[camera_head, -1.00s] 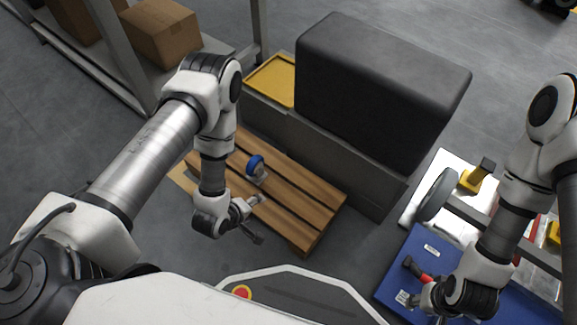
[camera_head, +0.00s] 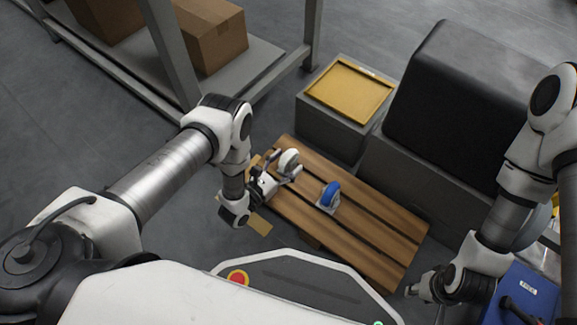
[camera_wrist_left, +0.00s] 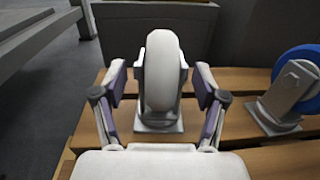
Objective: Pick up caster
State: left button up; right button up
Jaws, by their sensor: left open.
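A caster with a pale grey-white wheel (camera_head: 289,160) stands upright on the wooden pallet (camera_head: 362,228). In the left wrist view the pale caster (camera_wrist_left: 162,70) is centred between the fingers of my left gripper (camera_wrist_left: 160,84), with a gap on each side. In the head view my left gripper (camera_head: 283,170) is open around it at the pallet's left end. A second caster with a blue wheel (camera_head: 331,193) stands to its right, and its blue wheel (camera_wrist_left: 297,72) shows at the right of the wrist view. My right gripper (camera_head: 420,289) is at the lower right; its fingers are too small to judge.
A yellow tray (camera_head: 348,90) sits on a grey block behind the pallet, beside a large black box (camera_head: 450,110). A shelf with cardboard boxes (camera_head: 212,35) stands at the upper left. A blue surface (camera_head: 527,290) is at the lower right.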

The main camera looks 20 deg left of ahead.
pick_arm(q)
jog(key=shift+w+d, duration=0.25)
jog(key=shift+w, duration=0.2)
grip_shut()
jog(key=shift+r, duration=0.1)
